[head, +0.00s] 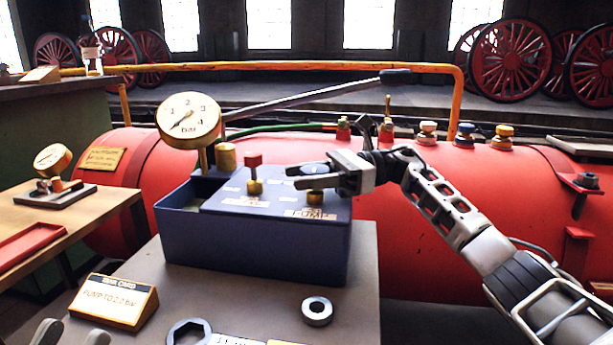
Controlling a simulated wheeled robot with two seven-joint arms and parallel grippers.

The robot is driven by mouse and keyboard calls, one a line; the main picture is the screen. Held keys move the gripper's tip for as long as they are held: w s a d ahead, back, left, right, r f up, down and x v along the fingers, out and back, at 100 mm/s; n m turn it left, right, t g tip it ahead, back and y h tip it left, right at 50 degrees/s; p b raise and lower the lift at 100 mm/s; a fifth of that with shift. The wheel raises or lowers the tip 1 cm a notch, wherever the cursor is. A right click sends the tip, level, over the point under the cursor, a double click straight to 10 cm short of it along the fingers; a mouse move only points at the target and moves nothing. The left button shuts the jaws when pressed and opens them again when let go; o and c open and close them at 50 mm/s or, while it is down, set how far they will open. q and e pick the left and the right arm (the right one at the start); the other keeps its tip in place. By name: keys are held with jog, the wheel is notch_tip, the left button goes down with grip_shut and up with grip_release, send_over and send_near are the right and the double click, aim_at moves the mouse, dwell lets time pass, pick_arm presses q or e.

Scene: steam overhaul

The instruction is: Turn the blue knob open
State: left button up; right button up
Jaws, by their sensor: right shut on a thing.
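The blue knob (314,168) sits over a brass stem on the right part of the blue box's top (270,205). My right gripper (312,176), its arm coming in from the right, is shut on the blue knob, with a finger on each side of it. The fingers hide much of the knob, so its exact turn angle cannot be read. My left gripper (72,334) shows only as two grey fingertips at the bottom left edge. They are apart with nothing between them.
A red knob (254,160) on a brass stem stands left of the blue knob. A pressure gauge (188,117) rises at the box's left. A task card (115,302), a hex nut (188,332) and a ring (317,311) lie in front. A red boiler (430,210) is behind.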

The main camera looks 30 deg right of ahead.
jog(key=o, duration=1)
jog(key=shift+d, duration=0.25)
pick_arm(q)
notch_tip(320, 180, down, 4)
jog(key=n+g+y+p, duration=0.2)
jog(key=n, duration=0.2)
jog(key=shift+r+m+t+h+b, duration=0.5)
jog(key=shift+r+m+b, duration=0.05)
jog(key=shift+r+m, duration=0.5)
jog(key=shift+r+m+t+h+b, duration=0.5)
jog(key=shift+r+m+b, duration=0.05)
jog(key=shift+r+m, duration=0.5)
pick_arm(e)
jog(key=s+d, duration=0.2)
jog(key=d, duration=1.3)
jog(key=shift+s, duration=0.3)
pick_arm(q)
jog(key=shift+f, duration=0.1)
pick_arm(e)
jog(key=shift+d, duration=0.1)
